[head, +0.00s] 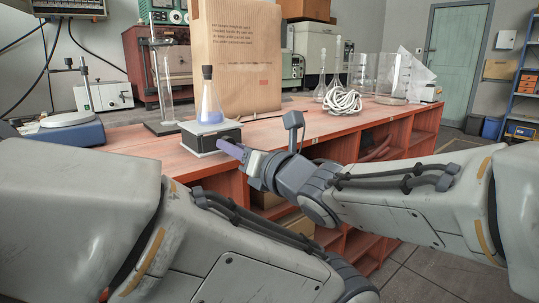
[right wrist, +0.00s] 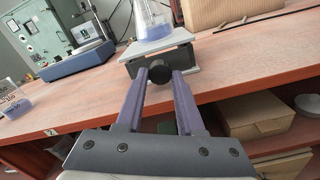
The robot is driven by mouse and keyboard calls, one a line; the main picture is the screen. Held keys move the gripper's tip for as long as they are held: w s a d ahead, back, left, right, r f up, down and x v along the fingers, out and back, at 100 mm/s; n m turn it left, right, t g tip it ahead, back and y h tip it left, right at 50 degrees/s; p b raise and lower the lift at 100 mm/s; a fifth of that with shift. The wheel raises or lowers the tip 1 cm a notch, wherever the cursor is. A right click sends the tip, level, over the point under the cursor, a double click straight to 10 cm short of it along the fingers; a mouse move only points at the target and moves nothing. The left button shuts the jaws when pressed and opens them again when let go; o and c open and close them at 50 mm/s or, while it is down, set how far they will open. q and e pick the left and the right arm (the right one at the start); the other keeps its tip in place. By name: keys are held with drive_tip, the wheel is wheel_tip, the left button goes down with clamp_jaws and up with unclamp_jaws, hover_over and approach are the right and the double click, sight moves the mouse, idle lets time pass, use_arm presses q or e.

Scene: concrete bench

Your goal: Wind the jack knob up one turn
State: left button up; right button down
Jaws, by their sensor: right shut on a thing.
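The lab jack (head: 222,138) stands near the front edge of the bench, with a stoppered flask (head: 209,106) of purple liquid upright on its top plate. In the right wrist view the jack (right wrist: 178,44) shows its front side, with the flask base (right wrist: 152,22) above. The round black jack knob (right wrist: 159,72) faces my right gripper; the head view does not show it clearly. My right gripper (head: 224,147) reaches the jack from the right. My left gripper is out of view.
A large brown paper bag (head: 236,65) stands behind the jack. A retort stand (head: 158,90) is to its left, and a blue-based instrument (head: 72,130) is farther left. Coiled white cable (head: 342,102) and glassware lie right. Open shelves (head: 330,152) are below the bench top.

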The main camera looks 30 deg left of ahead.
drive_tip(key=shift+w+d+m, duration=0.1)
drive_tip(key=shift+w+m, duration=0.05)
drive_tip(key=shift+m, duration=0.45)
drive_tip(key=c, duration=0.5)
unclamp_jaws()
drive_tip(key=shift+f, duration=0.1)
